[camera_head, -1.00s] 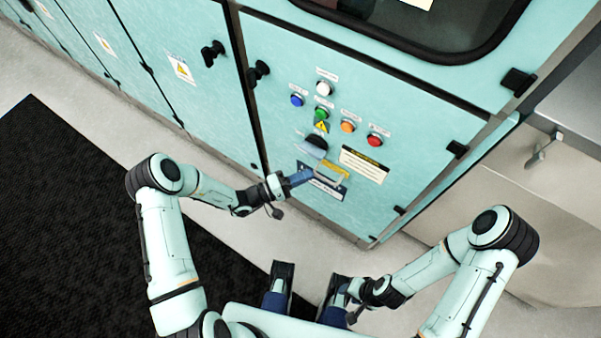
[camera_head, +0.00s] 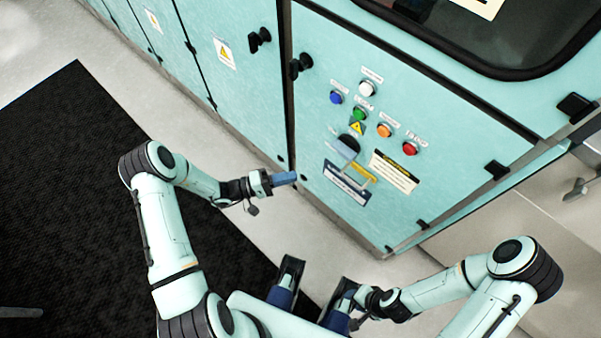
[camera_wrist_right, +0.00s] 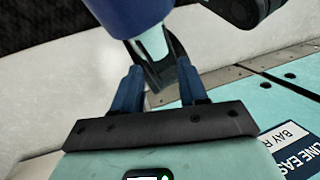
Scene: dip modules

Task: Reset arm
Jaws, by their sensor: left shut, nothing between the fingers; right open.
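My left gripper (camera_head: 285,178) is shut and empty, with blue fingers. It is in front of the teal cabinet (camera_head: 310,110), left of the black and grey switch handle (camera_head: 348,145) and apart from it. A yellow bar (camera_head: 363,171) sits just below the handle, over a dark blue label (camera_head: 346,184). My right arm is folded at lower right, and its gripper is hard to make out there. In the right wrist view my right gripper (camera_wrist_right: 160,88) is open, its blue fingers spread with nothing seen held between them.
The cabinet panel carries white (camera_head: 367,89), blue (camera_head: 336,98), green (camera_head: 359,114), orange (camera_head: 384,130) and red (camera_head: 410,149) buttons. Black door knobs (camera_head: 300,66) stick out. A black mat (camera_head: 70,180) covers the floor at left. Pale floor lies between mat and cabinet.

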